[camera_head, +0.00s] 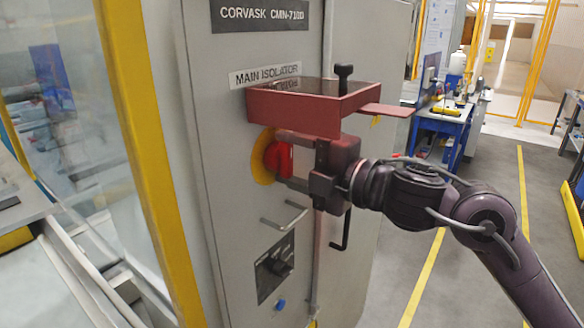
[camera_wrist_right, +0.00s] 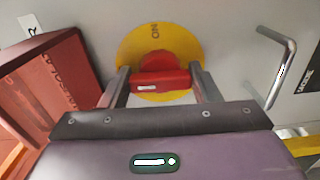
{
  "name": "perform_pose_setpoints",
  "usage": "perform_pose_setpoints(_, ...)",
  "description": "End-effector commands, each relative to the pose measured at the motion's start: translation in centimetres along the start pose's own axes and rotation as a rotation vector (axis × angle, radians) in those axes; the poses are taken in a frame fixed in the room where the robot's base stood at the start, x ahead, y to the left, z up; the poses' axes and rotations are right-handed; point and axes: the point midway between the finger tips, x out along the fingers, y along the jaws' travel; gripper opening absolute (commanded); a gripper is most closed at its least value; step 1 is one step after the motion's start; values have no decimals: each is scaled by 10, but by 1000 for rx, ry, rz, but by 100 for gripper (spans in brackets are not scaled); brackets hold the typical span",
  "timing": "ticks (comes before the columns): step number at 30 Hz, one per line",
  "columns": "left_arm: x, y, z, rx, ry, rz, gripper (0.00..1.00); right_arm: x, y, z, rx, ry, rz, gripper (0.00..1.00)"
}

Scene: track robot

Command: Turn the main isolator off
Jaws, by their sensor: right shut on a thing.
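The main isolator is a red knob (camera_head: 279,158) on a yellow round plate (camera_head: 262,156), below the "MAIN ISOLATOR" label (camera_head: 265,74) on the grey cabinet door. My right gripper (camera_head: 275,160) reaches it from the right, with its fingers around the red knob. In the right wrist view the red handle (camera_wrist_right: 161,80) lies between the two fingers, in front of the yellow plate (camera_wrist_right: 159,52), where the letters "ON" show near the top. My left gripper is in neither view.
A metal door handle (camera_head: 284,216) and a black rotary switch (camera_head: 280,263) are below the isolator. A blue workbench (camera_head: 440,124) stands behind at right; the floor between is clear.

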Motion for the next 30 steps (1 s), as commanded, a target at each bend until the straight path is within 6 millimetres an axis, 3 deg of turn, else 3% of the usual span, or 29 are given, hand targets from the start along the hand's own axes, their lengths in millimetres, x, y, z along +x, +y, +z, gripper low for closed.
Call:
perform_pose_setpoints(17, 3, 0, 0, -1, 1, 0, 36, 0, 0, 0, -34, 0, -1, 34)
perform_pose_setpoints(18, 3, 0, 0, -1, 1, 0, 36, 0, 0, 0, -34, 0, -1, 59)
perform_pose_setpoints(19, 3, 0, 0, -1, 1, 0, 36, 0, 0, 0, -34, 0, -1, 63)
perform_pose_setpoints(30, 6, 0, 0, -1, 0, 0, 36, -6, -2, 1, -35, -1, -1, 64)
